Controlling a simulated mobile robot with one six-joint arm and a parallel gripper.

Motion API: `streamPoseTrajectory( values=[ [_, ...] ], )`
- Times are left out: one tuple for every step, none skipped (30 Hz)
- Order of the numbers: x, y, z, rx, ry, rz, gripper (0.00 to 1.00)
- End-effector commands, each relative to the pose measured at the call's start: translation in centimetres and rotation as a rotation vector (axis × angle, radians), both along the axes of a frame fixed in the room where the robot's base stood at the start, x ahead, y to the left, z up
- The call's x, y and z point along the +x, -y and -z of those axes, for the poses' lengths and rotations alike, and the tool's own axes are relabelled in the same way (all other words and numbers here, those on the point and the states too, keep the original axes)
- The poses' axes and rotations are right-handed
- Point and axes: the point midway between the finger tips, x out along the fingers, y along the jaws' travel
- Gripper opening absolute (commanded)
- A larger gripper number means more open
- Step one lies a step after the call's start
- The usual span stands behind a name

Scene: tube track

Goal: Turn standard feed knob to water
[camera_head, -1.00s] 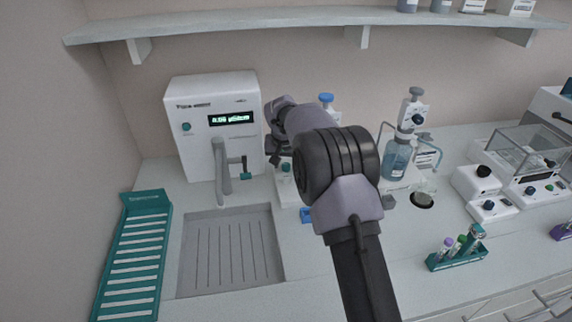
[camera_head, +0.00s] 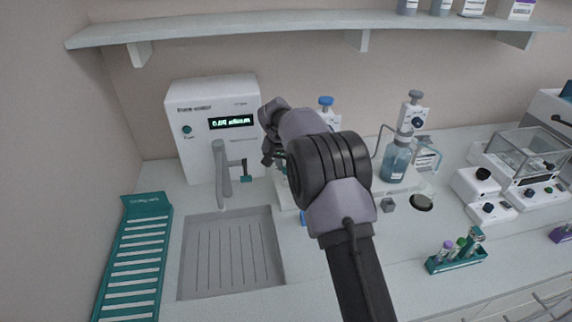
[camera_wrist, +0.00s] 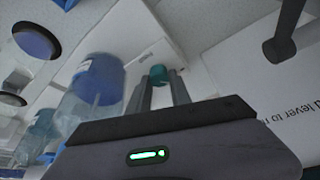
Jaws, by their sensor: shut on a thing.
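A small teal knob (camera_wrist: 158,74) sits on a white surface in the wrist view, between the tips of my gripper's two grey fingers. My gripper (camera_wrist: 160,85) is shut on this knob. Which way the knob is turned cannot be read. In the head view my gripper (camera_head: 274,160) is over the white dispenser base right of the sink, partly hidden by my own wrist. The knob itself is hidden there behind the gripper.
A white purifier unit (camera_head: 214,105) with a grey faucet (camera_head: 220,175) stands left of my gripper, behind the sink (camera_head: 232,255). A blue bottle (camera_head: 396,160) stands to the right. In the wrist view, clear bottles (camera_wrist: 97,85) are at left and a dark lever (camera_wrist: 285,40) at upper right.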

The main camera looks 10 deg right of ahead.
Motion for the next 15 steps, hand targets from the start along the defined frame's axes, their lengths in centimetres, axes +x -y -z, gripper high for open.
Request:
streamPoseTrajectory(
  values=[
    [0.02,-0.11,-0.13,0.0,-0.001,0.034,0.0],
    [0.06,-0.12,-0.2,-0.001,0.001,0.059,0.0],
    [0.03,-0.13,-0.19,0.0,0.0,0.095,0.0],
    [0.05,-0.11,-0.2,-0.001,0.0,0.123,0.0],
    [0.05,-0.12,-0.22,0.0,0.0,0.153,0.0],
    [0.07,-0.11,-0.27,-0.001,0.0,0.191,0.0],
    [0.07,-0.13,-0.27,0.0,0.0,0.219,0.0],
    [0.07,-0.14,-0.26,-0.002,-0.001,0.246,0.0],
    [0.09,-0.18,-0.34,0.0,0.0,0.285,0.0],
    [0.08,-0.17,-0.3,-0.001,0.0,0.311,0.0],
    [0.1,-0.19,-0.35,-0.001,0.0,0.338,0.0],
    [0.09,-0.18,-0.37,-0.001,0.0,0.374,0.0],
    [0.11,-0.17,-0.38,-0.001,0.0,0.4,0.0],
    [0.11,-0.17,-0.42,0.0,0.0,0.426,0.0],
    [0.11,-0.16,-0.41,-0.001,-0.001,0.457,0.0]
  ],
)
